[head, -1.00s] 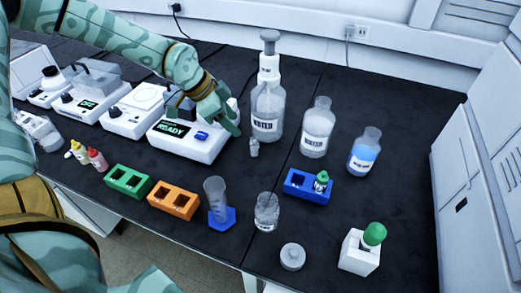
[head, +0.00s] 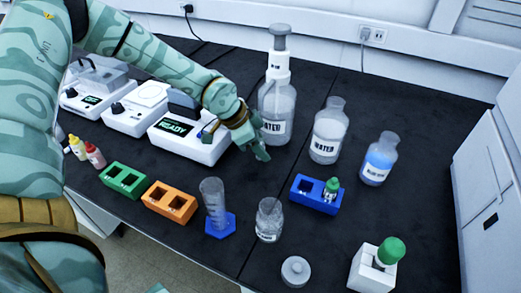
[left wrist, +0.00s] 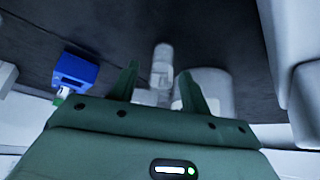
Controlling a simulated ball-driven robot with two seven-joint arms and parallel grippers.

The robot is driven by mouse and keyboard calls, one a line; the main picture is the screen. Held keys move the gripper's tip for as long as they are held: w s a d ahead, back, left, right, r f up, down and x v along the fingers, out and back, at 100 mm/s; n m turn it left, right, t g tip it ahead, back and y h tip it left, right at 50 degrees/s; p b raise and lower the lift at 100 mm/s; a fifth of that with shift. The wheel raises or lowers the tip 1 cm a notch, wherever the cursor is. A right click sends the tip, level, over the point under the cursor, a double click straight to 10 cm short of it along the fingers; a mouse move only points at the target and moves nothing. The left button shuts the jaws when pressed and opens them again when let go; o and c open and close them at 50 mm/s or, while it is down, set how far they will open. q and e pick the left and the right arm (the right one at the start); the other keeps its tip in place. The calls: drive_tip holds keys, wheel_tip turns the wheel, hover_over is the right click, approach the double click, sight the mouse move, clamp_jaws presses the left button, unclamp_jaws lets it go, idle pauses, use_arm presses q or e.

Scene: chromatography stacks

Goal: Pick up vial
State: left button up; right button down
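My left gripper (head: 254,152) is beside the front of the tall water bottle (head: 276,122), low over the black bench. In the left wrist view its two fingers (left wrist: 158,88) stand apart. A small clear vial-like container (left wrist: 162,62) shows between and beyond the fingertips; I cannot tell whether they touch it. In the head view the gripper covers that spot. A green-capped vial (head: 332,188) stands in the blue rack (head: 306,194), to the right of the gripper; the blue rack also shows in the left wrist view (left wrist: 76,68). My right gripper is out of view.
A second water bottle (head: 328,135) and a blue-liquid bottle (head: 379,160) stand to the right. The READY device (head: 190,138) is close left. Green (head: 124,181) and orange (head: 170,202) racks, a cylinder (head: 214,208) and a beaker (head: 269,222) stand in front.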

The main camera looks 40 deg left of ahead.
use_arm(q)
clamp_jaws()
